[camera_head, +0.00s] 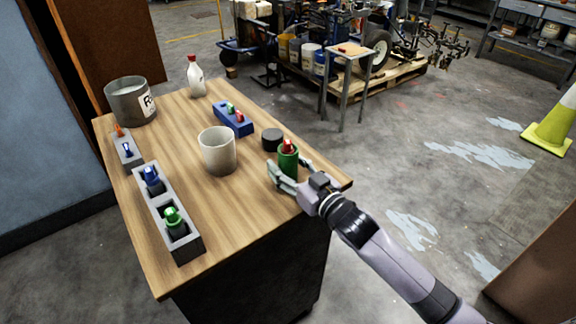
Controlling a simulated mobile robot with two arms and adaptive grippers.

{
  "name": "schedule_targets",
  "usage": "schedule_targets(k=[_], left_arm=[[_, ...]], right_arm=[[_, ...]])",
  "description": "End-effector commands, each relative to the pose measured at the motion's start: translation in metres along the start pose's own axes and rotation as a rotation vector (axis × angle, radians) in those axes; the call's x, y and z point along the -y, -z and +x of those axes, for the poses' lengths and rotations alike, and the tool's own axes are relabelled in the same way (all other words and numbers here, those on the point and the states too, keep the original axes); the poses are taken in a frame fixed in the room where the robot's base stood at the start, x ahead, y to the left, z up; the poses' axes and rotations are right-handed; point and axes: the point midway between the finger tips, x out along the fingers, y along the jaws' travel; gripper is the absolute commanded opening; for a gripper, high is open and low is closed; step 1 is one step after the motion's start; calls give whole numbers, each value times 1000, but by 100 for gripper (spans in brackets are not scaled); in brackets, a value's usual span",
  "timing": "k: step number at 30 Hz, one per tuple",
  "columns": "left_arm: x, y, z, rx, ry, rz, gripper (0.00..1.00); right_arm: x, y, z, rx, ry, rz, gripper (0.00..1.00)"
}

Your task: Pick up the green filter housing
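The green filter housing (288,160) is a green upright cylinder with a red piece at its top. It stands near the right edge of the wooden table (235,210). My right gripper (287,168) reaches in from the lower right, low beside the housing. Its fingers are spread, one to the left of the housing and one to the right. Whether they touch it is not clear. The near lower side of the housing is partly hidden by the gripper. My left gripper is out of view.
A dark round piece (272,139) is just behind the housing. A pale cup (217,153), a blue block (233,118), grey holders (165,215) (127,150), a grey pot (130,100) and a white bottle (195,78) also stand on the table. The table's front is clear.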

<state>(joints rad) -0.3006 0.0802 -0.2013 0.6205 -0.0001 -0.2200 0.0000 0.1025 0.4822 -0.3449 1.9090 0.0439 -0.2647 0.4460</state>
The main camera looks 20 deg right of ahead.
Motion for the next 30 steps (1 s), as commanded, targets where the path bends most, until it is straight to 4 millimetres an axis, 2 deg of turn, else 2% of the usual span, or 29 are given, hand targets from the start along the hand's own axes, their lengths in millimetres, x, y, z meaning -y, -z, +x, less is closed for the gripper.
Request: schedule_targets(k=[2, 21, 30], left_arm=[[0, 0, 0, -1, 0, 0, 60], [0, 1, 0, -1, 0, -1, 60], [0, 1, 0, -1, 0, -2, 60]], right_arm=[[0, 0, 0, 0, 0, 0, 43], [0, 0, 0, 0, 0, -1, 1], [0, 2, 0, -4, 0, -1, 0]])
